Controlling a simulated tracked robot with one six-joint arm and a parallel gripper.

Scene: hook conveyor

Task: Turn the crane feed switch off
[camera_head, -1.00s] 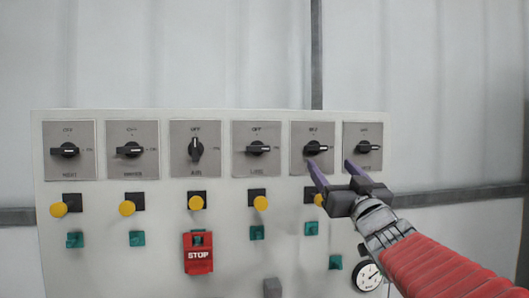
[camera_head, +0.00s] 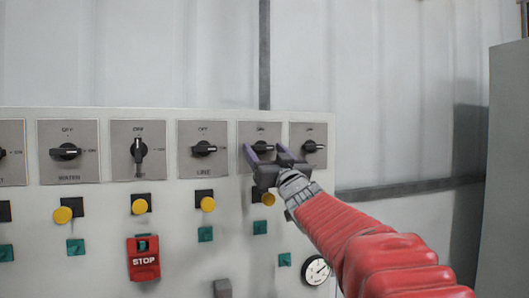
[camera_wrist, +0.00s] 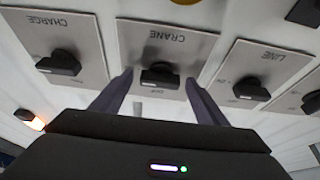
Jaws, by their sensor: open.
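The crane switch (camera_head: 264,146) is a black rotary knob on a grey square plate, the second from the right in the top row. Its handle lies sideways, pointing right toward the ON side, in the head view. My gripper (camera_head: 264,150) is in front of it, open, with a purple finger on each side of the knob. In the wrist view, which is upside down, the plate reads CRANE and the knob (camera_wrist: 160,76) sits between the two spread fingertips (camera_wrist: 158,82). Whether the fingers touch the plate cannot be told.
The charge switch (camera_head: 312,146) is close on the right and the line switch (camera_head: 203,149) on the left. Yellow buttons (camera_head: 208,204), green buttons, a red STOP box (camera_head: 143,258) and a gauge (camera_head: 317,270) are lower down. A grey cabinet (camera_head: 506,170) stands at the right.

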